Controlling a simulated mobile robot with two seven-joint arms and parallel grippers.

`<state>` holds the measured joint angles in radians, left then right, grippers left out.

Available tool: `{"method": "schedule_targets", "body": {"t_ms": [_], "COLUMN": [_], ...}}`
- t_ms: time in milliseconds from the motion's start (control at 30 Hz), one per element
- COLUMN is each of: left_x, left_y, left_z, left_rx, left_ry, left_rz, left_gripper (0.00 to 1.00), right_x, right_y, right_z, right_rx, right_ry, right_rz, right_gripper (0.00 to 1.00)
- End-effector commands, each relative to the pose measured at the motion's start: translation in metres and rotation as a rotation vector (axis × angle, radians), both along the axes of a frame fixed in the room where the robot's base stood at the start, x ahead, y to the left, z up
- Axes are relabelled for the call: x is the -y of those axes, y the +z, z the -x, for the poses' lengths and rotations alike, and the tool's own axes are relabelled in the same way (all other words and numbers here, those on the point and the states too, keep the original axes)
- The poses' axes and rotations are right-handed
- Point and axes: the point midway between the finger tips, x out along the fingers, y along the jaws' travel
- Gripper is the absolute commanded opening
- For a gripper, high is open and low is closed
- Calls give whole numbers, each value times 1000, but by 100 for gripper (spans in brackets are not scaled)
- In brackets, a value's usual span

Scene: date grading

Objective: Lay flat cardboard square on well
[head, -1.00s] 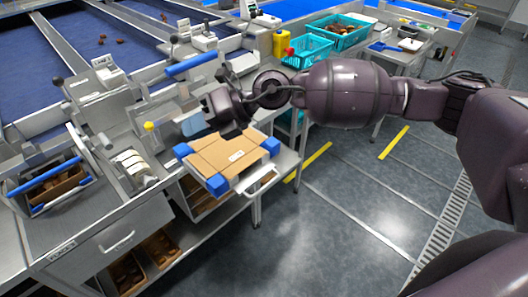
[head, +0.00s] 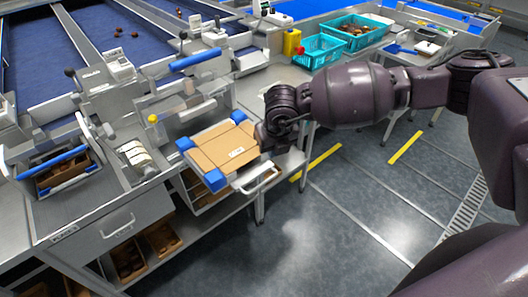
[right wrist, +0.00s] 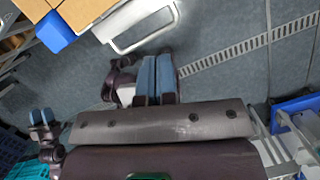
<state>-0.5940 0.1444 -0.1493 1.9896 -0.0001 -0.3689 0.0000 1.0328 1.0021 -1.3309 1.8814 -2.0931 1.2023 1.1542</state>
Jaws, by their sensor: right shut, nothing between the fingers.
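Flat brown cardboard (head: 214,149) with a small white label lies between blue corner blocks (head: 214,180) on a stand beside the bench. Seams cross its top; I cannot tell a separate square from the cardboard below, nor make out a well. A cardboard edge (right wrist: 86,10) and a blue corner (right wrist: 55,32) show in the right wrist view. My right gripper (head: 264,142) is just right of the cardboard, its fingertips hidden in the head view. In the right wrist view its pale blue fingers (right wrist: 155,78) are together and empty. My left gripper is not seen in the head view.
A white metal handle or frame (head: 258,180) projects at the stand's front right. Bench machinery with a blue bar (head: 195,59) stands behind. Teal crates (head: 320,50) are at the back right. A blue-handled tray (head: 62,170) is at left. Floor at right is open.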

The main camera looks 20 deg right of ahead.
Motion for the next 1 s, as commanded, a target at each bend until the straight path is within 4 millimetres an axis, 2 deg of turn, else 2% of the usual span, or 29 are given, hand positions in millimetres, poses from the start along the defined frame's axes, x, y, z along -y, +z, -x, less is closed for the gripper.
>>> {"method": "schedule_targets", "body": {"t_ms": [400,700,1000], "left_x": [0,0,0], "left_y": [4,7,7], "left_z": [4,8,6], "left_rx": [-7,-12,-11], "left_ry": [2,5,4], "left_rz": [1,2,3], "left_gripper": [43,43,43], "right_x": [-2,-2,-3], "right_y": [-72,-71,-71], "right_z": [-18,-50,-58], "right_rx": [-1,1,0], "right_ry": [1,1,3], "right_rz": [-1,-2,-2], "right_gripper": [0,0,0]}}
